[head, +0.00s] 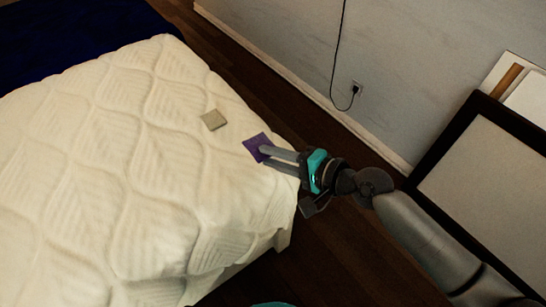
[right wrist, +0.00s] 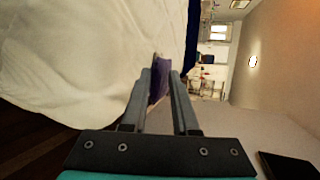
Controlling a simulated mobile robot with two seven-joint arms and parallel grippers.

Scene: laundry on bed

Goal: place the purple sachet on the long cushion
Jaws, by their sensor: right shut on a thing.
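The purple sachet (head: 256,146) is at the fingertips of my right gripper (head: 266,152), over the right edge of the bed in the head view. In the right wrist view the purple sachet (right wrist: 158,82) shows between the two fingers, and my right gripper (right wrist: 160,78) is shut on it. I cannot tell whether the sachet touches the bed. No long cushion is clearly in view. My left gripper is not in view.
The bed (head: 110,170) has a cream quilted cover and a dark blue cloth (head: 75,35) at its far end. A small beige square (head: 213,120) lies beside the sachet. A dark-framed panel (head: 490,170) leans at the right. A wall runs behind the wooden floor.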

